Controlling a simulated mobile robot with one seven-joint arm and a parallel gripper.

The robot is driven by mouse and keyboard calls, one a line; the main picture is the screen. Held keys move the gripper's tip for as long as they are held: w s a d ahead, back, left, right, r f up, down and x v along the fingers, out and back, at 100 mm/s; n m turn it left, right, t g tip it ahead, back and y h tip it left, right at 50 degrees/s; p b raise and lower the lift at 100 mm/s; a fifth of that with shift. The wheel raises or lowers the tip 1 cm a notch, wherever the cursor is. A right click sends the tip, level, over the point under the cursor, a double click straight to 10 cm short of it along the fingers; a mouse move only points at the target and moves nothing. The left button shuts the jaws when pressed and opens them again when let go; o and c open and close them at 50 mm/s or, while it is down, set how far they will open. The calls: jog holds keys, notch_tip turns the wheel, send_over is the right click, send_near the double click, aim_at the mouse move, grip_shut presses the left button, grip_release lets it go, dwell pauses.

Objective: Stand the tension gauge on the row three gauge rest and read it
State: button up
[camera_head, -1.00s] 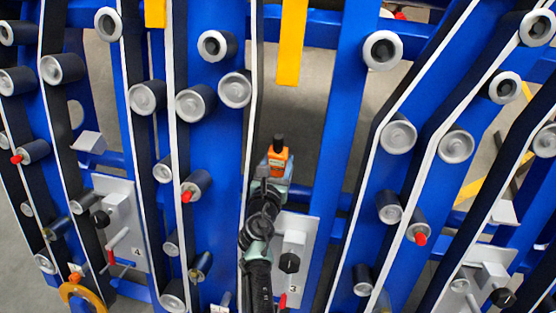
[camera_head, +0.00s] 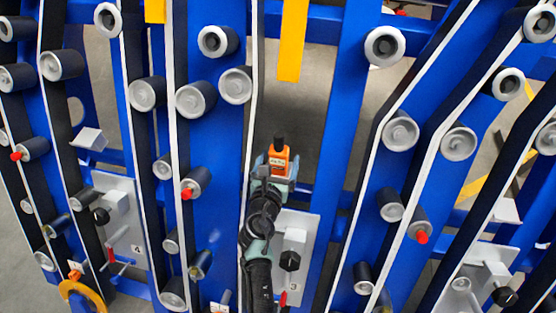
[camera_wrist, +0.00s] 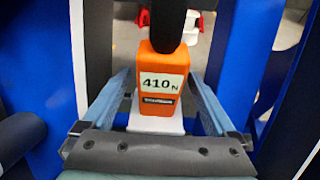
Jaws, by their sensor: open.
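In the wrist view the gauge (camera_wrist: 158,95) shows a display reading 410 N. A white rest (camera_wrist: 145,124) shows under its base, and the gauge appears to stand on it. My gripper (camera_wrist: 160,84) is open, with one finger on each side of the gauge and a visible gap at both sides. In the head view my gripper (camera_head: 276,173) is just below and around the gauge. The contact under the base is partly hidden.
Dark belts with white edges run over grey rollers (camera_head: 235,86) on both sides of my arm. Blue frame uprights (camera_head: 345,130) stand close on the right. A black knob (camera_head: 290,261) sits on the row three panel. An open gap lies behind the gauge.

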jog(key=p+v, duration=0.2)
jog(key=v, duration=1.1)
jog(key=shift+w+r, duration=0.15)
jog(key=shift+r, duration=0.1)
jog(key=w+d+r+m+t+h, duration=0.1)
jog(key=w+r+m+t, duration=0.25)
jog(key=r+m, duration=1)
jog(key=w+d+r+m+t, duration=0.2)
jog(key=w+r+m, duration=0.35)
jog(key=r, duration=1.45)
jog(key=s+r+m+t+y, duration=0.1)
jog(key=s+r+m, duration=0.4)
jog(key=r, duration=0.5)
jog(key=s+r+m+t+y, duration=0.1)
jog(key=s+r+m+t, duration=0.3)
jog(key=r, duration=0.5)
jog(key=s+r+m+t+y, duration=0.1)
jog(key=s+r+m, duration=0.4)
jog(key=r, duration=0.5)
jog(key=shift+s+a+r+m+t+y, duration=0.3)
jog(key=shift+s+m+t+y, duration=0.1)
jog(key=shift+s+t, duration=0.45)
jog(key=shift+f, duration=0.1)
